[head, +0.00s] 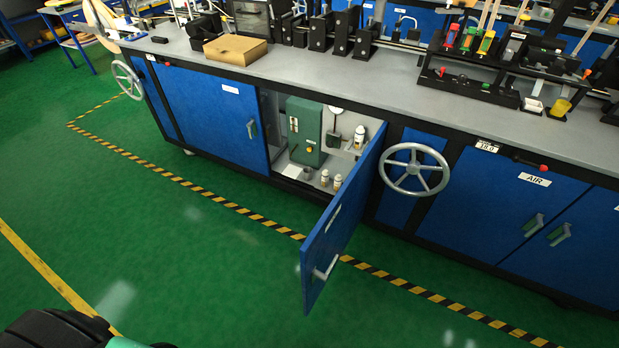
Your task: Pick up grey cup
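A small grey cup-like thing (307,173) stands on the cabinet floor, in front of the green box (306,130). It is small and partly in shadow, so I cannot be sure it is the grey cup. A dark grey container (333,139) sits higher in the cabinet, right of the green box. The blue cabinet door (340,220) stands open toward me. No fingertips of my left or right gripper show. A dark part at the bottom left looks like part of my own body.
Small white bottles (325,178) stand on the cabinet floor, and another bottle (360,136) is higher up. A handwheel (413,170) sits right of the open door. The green floor (200,270) before the bench is clear, with striped tape (225,203) across it.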

